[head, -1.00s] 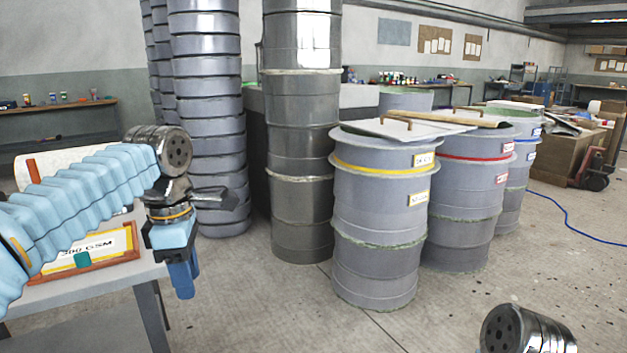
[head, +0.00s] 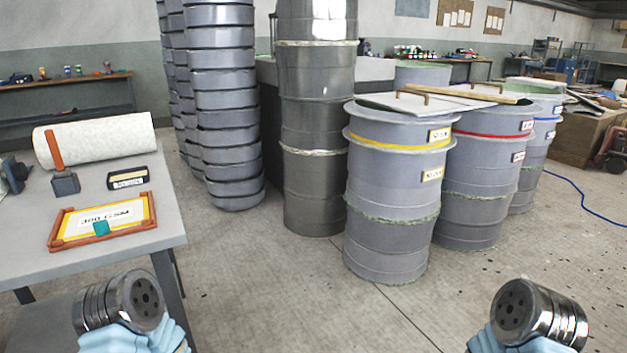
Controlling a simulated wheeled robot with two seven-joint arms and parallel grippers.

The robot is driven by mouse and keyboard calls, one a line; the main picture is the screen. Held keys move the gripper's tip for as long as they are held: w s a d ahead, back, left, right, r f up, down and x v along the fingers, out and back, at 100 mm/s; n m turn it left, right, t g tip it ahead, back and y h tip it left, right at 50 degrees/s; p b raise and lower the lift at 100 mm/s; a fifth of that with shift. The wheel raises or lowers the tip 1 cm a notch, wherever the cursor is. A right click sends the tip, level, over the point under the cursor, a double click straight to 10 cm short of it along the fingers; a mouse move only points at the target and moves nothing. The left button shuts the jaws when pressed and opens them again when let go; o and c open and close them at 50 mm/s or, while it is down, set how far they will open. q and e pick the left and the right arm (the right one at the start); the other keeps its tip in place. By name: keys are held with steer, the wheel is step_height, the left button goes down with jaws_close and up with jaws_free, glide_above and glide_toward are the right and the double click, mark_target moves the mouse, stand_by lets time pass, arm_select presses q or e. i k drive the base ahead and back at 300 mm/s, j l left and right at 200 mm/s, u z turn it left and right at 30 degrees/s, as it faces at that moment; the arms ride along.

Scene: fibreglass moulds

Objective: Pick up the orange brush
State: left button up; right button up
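The orange brush (head: 54,148) appears to be the upright, slightly tilted orange handle with a dark grey block-like end (head: 65,183) at its foot. It is on the grey table (head: 115,240) at the left, in front of a white roll (head: 100,137). I cannot make out bristles. Both grippers are outside the head view. Only a metal joint and light blue sleeve of each of my arms show at the bottom edge, apart from the table's objects.
An orange-framed "300 GSM" sign (head: 102,221) with a teal piece lies near the table's front. A small dark box (head: 128,178) is behind it. Grey drums (head: 392,230) and stacked dark cylinders (head: 312,195) stand to the right. The floor between is clear.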

mark_target(61, 172)
steer(key=u, duration=1.35)
